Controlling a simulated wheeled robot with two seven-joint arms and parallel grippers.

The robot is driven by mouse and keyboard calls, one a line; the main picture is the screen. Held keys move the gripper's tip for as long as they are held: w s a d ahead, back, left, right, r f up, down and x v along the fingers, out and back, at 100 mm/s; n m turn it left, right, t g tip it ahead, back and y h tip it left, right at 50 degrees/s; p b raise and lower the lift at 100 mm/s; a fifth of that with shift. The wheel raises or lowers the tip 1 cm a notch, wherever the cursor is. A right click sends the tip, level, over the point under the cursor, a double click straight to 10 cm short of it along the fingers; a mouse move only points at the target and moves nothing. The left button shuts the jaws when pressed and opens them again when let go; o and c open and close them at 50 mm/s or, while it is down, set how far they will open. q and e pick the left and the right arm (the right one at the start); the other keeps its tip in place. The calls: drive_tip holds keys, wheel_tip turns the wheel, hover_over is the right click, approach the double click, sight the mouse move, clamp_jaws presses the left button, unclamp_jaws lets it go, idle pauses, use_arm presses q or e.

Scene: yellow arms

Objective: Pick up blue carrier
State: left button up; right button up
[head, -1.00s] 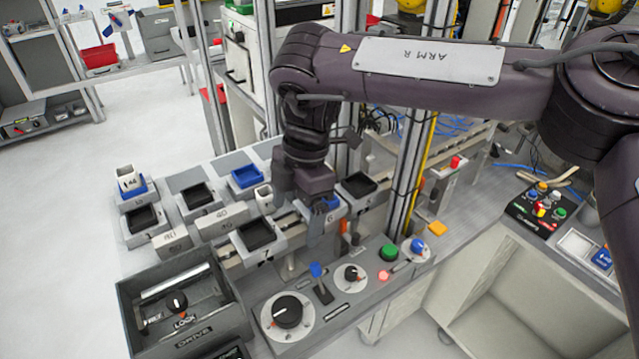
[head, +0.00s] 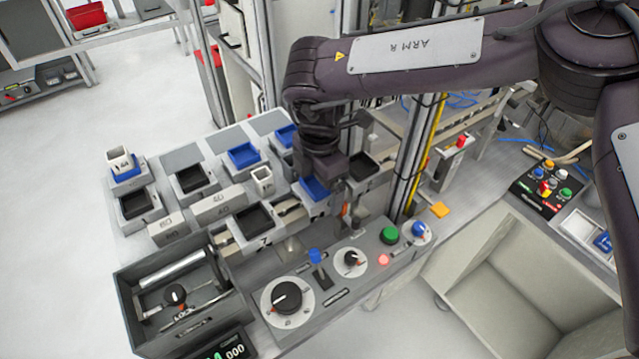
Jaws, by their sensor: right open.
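A blue carrier (head: 314,189) sits on the fixture row, just left of my right gripper (head: 345,207) and partly covered by it. The gripper points down, open, with its fingers small and partly hidden; I cannot tell whether they touch the carrier. A second blue carrier (head: 243,155) sits on the grey platform at the back left. A third blue carrier (head: 287,135) is partly hidden by my right arm. A fourth blue piece (head: 124,172) sits at the far left under a white cup (head: 119,160). My left gripper is not in view.
Black carriers (head: 254,219) sit on several nearby stands. A control panel with a blue-topped lever (head: 315,257), knobs and a green button (head: 390,235) lies in front. A metal post with a yellow strip (head: 432,140) stands close to the right of my gripper.

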drive_tip(key=c, duration=0.8)
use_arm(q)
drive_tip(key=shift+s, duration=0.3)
use_arm(e)
drive_tip(key=c, duration=0.5)
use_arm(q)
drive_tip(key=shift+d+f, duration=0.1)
use_arm(e)
drive_tip(key=shift+o, duration=0.2)
drive_tip(key=shift+r, duration=0.15)
